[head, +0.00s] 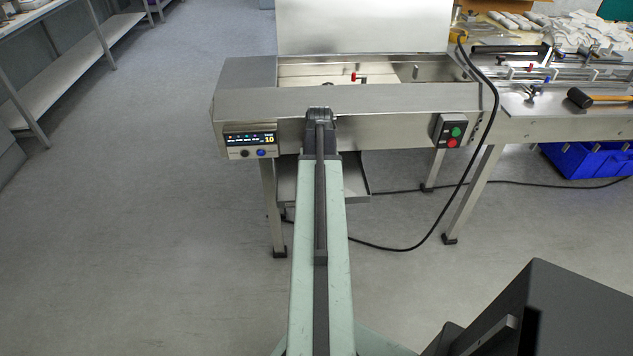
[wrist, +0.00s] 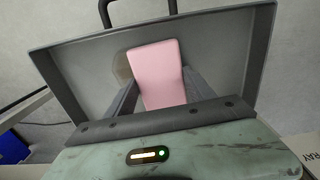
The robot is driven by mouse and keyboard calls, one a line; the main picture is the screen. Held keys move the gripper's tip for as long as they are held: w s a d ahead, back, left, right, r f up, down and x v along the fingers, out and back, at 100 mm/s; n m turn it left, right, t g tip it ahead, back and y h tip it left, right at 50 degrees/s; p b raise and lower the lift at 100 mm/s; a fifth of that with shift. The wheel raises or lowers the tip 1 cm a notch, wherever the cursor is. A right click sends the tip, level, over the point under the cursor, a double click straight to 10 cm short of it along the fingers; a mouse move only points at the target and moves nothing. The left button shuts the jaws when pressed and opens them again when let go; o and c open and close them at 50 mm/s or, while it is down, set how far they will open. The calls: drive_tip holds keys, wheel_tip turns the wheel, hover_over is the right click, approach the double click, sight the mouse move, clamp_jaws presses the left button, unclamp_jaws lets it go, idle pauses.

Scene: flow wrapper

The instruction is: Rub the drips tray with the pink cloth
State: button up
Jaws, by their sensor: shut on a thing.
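The pink cloth (wrist: 156,68) shows as a folded pad between the two dark fingers of my gripper (wrist: 158,82) in the wrist view. My gripper is shut on it. The cloth is over the grey inside of the drips tray (wrist: 222,50); I cannot tell whether it touches the tray floor. A brownish patch (wrist: 123,66) shows on the tray just left of the cloth, partly hidden by it. In the head view the drips tray (head: 356,183) sits low under the machine, mostly hidden behind my arm. My gripper and the cloth are hidden there.
The steel flow wrapper (head: 380,128) stands above the tray, with a display panel (head: 251,145) and a red-green button box (head: 449,131). A black cable (head: 462,185) hangs to the floor at right. Machine legs (head: 272,210) flank the tray. Floor at left is clear.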

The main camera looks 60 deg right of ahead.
drive_tip(key=shift+s+d, duration=0.9)
drive_tip(key=shift+s, duration=0.3)
drive_tip(key=shift+f, duration=0.1)
drive_tip(key=shift+a, duration=0.1)
drive_tip(key=shift+w+a, duration=0.55)
drive_tip(key=shift+w, duration=0.3)
drive_tip(key=shift+w+a, duration=0.5)
drive_tip(key=shift+w, duration=0.3)
wheel_tip(320, 180, up, 6)
drive_tip(key=p, duration=0.6)
